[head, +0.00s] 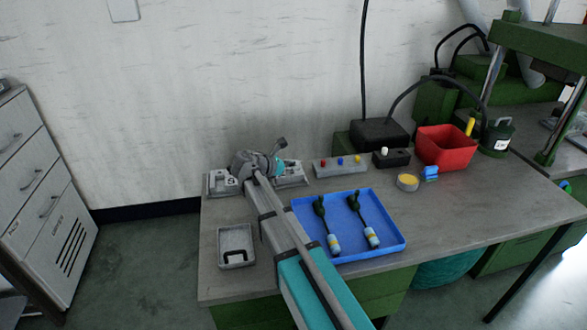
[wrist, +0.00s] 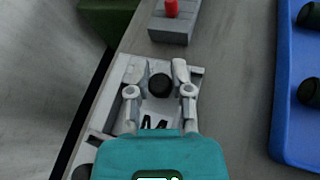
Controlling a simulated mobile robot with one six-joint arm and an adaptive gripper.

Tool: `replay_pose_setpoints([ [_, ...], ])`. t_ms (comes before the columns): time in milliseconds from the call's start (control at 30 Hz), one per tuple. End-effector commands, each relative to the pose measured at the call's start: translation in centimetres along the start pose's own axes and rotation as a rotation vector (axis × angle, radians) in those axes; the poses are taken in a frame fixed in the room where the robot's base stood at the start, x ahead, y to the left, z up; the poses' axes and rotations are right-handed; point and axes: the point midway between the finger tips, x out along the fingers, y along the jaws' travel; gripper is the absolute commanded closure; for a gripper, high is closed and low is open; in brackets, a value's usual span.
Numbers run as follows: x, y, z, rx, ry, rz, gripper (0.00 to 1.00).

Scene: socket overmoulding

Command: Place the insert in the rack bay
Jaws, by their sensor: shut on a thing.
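A light grey rack (head: 222,183) lies at the back left of the table, partly hidden behind my arm. In the wrist view the rack (wrist: 111,104) lies under my gripper (wrist: 156,76), with dark marks on its pale face. My gripper is shut on the insert (wrist: 159,84), which shows end-on as a dark round piece between the two fingers. The insert is over the rack in this view. I cannot tell whether it touches the rack or is inside a bay. In the head view my gripper (head: 272,164) hides the insert.
A blue tray (head: 398,243) with two dark-handled pieces lies right of my arm. A grey box with coloured buttons (head: 341,167) stands behind it. A small grey tray (head: 236,235) sits front left. A red bin (head: 446,147) and a green press (head: 545,45) stand right.

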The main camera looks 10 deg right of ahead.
Motion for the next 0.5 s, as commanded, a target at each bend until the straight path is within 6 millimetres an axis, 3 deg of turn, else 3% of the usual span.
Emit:
replay_pose_setpoints([
  [267,0.01,0.01,-0.02,0.000,-0.001,0.000,1.00],
  [300,0.01,0.01,-0.03,0.000,0.000,0.000,0.67],
  [467,0.00,0.01,-0.01,0.000,0.000,0.000,0.38],
  [500,0.00,0.01,-0.01,0.000,0.000,0.000,0.38],
])
